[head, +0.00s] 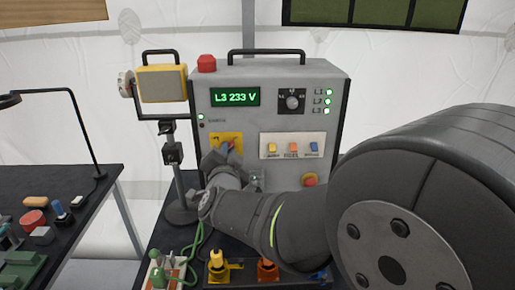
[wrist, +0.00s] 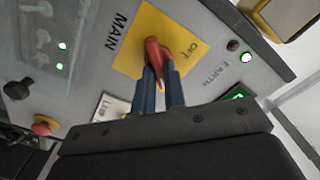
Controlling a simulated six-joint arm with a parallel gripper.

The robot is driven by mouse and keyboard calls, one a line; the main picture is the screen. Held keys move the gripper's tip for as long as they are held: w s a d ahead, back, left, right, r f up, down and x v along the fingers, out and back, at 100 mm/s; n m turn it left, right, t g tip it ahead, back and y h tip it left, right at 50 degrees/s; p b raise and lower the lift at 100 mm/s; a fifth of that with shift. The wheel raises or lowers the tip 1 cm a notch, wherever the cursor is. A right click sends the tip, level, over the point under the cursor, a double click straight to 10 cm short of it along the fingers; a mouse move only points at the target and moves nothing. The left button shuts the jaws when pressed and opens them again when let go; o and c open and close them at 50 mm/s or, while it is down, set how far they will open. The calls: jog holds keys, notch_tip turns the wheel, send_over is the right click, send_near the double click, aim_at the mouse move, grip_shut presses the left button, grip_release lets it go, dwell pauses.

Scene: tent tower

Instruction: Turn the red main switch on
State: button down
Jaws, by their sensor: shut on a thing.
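The red main switch (wrist: 155,52) sits on a yellow plate (wrist: 191,48) marked MAIN and OFF, on the front of a grey power cabinet (head: 335,90). My gripper (wrist: 161,78) is shut on the red switch handle, with one blue-grey finger on each side of it. In the head view, my gripper (head: 228,154) reaches the yellow plate (head: 217,139) from the front, and the arm hides the lower cabinet. The cabinet's green display (head: 235,97) reads L3 233 V. The handle's exact setting is hard to tell.
A red stop button (head: 310,180) and a panel of coloured switches (head: 292,146) lie right of my gripper. A yellow lamp (head: 162,83) on a stand is close on the left. Yellow and orange connectors (head: 217,264) stand below. A side table (head: 75,225) holds several small items.

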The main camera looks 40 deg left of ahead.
jog(key=shift+m, duration=0.3)
jog(key=c, duration=1.5)
grip_release()
jog(key=shift+s+d, duration=0.1)
jog(key=v, duration=1.7)
jog(key=shift+d, duration=0.1)
jog(key=x, duration=1.7)
jog(key=shift+a, duration=0.2)
